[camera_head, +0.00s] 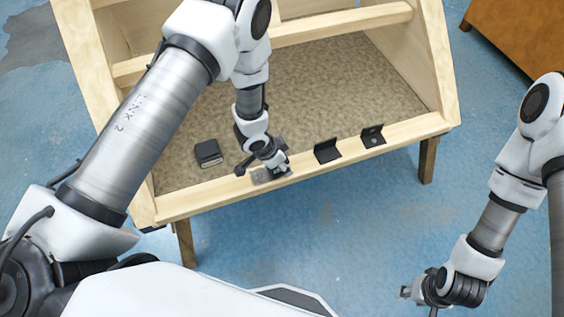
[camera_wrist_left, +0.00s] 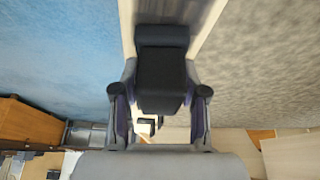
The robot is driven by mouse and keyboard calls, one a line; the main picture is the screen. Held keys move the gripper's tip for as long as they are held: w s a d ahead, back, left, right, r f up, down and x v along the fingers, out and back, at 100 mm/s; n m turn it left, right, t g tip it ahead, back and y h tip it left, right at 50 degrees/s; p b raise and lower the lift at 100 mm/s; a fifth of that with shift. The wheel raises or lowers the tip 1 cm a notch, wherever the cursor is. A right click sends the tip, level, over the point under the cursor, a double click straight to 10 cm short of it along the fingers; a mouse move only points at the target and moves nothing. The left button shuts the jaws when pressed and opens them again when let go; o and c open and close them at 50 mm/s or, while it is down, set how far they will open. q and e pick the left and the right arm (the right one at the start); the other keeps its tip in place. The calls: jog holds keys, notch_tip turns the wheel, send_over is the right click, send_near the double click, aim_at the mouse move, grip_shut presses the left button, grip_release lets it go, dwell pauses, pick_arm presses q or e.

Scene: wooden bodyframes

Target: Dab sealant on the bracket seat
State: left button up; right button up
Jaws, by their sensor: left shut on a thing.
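My left gripper (camera_head: 268,167) is over the front rail (camera_head: 218,193) of the wooden frame. In the left wrist view it (camera_wrist_left: 160,105) is shut on a dark, blocky thing (camera_wrist_left: 160,80), whose far end lies over the pale rail. I cannot tell whether that end touches the wood. A greyish patch (camera_head: 262,178) shows on the rail under the gripper; its nature is unclear. Two black L-shaped brackets (camera_head: 327,152) (camera_head: 372,136) stand on the rail to the right. My right gripper (camera_head: 412,292) hangs at the lower right, away from the frame; its jaw opening is unclear.
A dark block with a pale edge (camera_head: 208,153) lies on the speckled panel (camera_head: 320,85), left of my left gripper. A raised crossbar (camera_head: 335,25) spans the back. A brown wooden cabinet (camera_head: 520,35) stands at the upper right. The blue floor in front is clear.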

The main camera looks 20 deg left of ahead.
pick_arm(q)
jog(key=shift+w+d, duration=0.15)
jog(key=shift+d, duration=0.1)
notch_tip(320, 180, up, 5)
jog(key=p, duration=0.3)
jog(key=shift+a+f, duration=0.1)
jog(key=shift+f, duration=0.1)
notch_tip(320, 180, up, 2)
jog(key=shift+p, duration=1.05)
jog(key=shift+r+p, duration=0.7)
jog(key=shift+r, duration=0.2)
